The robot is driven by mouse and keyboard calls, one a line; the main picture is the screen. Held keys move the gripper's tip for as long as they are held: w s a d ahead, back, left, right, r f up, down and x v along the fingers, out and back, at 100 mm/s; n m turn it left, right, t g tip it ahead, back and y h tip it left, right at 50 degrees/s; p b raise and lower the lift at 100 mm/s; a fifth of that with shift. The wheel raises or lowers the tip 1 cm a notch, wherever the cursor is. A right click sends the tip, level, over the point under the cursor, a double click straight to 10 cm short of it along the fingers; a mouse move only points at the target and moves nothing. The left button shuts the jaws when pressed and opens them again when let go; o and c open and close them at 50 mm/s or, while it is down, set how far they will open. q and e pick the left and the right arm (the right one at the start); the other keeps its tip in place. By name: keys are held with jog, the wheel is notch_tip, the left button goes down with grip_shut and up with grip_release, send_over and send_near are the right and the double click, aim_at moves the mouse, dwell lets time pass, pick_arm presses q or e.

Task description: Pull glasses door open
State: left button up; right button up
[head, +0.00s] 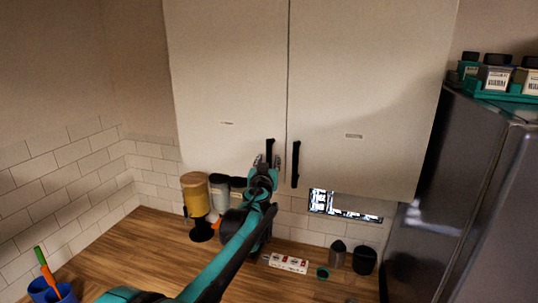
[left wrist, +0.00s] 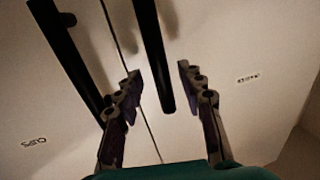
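Two pale cabinet doors hang side by side, a left door (head: 226,75) and a right door (head: 365,75), both shut. The left door's black handle (head: 270,150) and the right door's black handle (head: 295,165) flank the seam. My left gripper (head: 267,161) is at the left handle. In the left wrist view, which looks upside down, my open fingers (left wrist: 160,90) stand either side of one handle (left wrist: 153,55), with gaps visible. My right gripper is out of view.
A blue cup (head: 50,290) stands at front left. A dark fridge (head: 465,190) stands at the right, close to the right door.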

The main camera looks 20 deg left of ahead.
aim_at(269, 158)
pick_arm(q)
jog(key=w, duration=0.3)
jog(key=shift+w+a+f, duration=0.1)
jog(key=shift+w+a, duration=0.05)
jog(key=shift+a, duration=0.2)
grip_shut()
